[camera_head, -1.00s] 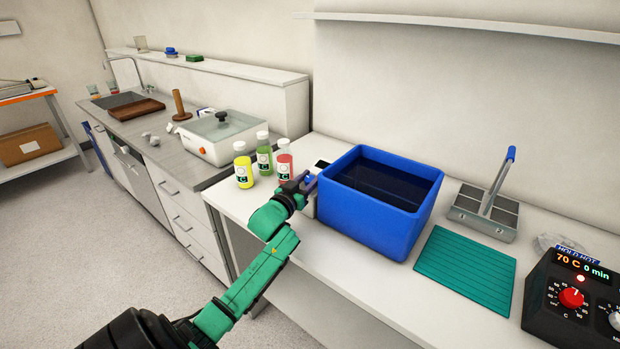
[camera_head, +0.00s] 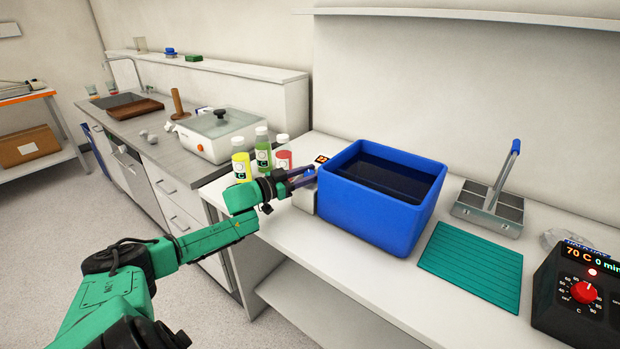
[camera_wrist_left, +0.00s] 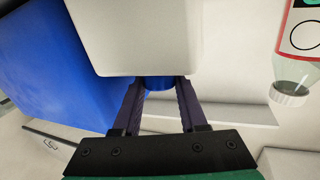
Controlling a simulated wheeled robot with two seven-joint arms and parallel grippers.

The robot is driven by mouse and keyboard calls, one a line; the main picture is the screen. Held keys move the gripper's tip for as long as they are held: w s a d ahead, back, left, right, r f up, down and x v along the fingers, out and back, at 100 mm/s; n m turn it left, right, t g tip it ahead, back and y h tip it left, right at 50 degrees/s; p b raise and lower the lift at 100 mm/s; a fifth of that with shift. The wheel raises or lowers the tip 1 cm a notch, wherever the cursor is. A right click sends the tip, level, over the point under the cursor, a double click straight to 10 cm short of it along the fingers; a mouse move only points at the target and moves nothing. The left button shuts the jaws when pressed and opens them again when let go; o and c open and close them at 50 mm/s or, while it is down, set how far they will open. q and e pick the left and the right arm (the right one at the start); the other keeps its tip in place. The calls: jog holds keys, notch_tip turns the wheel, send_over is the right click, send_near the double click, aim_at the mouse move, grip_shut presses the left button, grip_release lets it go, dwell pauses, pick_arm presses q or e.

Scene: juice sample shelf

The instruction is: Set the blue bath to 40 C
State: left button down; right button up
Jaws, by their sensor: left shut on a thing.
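The blue bath (camera_head: 376,215), an open blue tank of dark liquid, stands on the white bench and also shows in the left wrist view (camera_wrist_left: 45,70). A pale control box (camera_head: 305,202) adjoins its left side. The box's small dark display (camera_head: 321,159) shows orange digits, too small to read. My left gripper (camera_head: 304,179) is at the box's front. In the left wrist view its fingers are shut on a round blue knob (camera_wrist_left: 158,83) under the pale box (camera_wrist_left: 130,35). My right gripper is not in view.
Yellow (camera_head: 241,167), green (camera_head: 263,153) and red (camera_head: 283,158) bottles stand close behind and left of my gripper. A teal ridged mat (camera_head: 470,265), a metal rack with a handle (camera_head: 490,208) and a black heater (camera_head: 572,290) reading 70 C are to the right.

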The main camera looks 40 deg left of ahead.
pick_arm(q)
jog(key=c, duration=0.7)
grip_release()
jog(key=shift+c, duration=0.2)
jog(key=shift+s, duration=0.15)
jog(key=shift+p+v, duration=0.35)
jog(key=shift+v, duration=0.95)
jog(key=p+v, duration=0.3)
jog(key=v, duration=0.9)
jog(key=shift+p, duration=0.4)
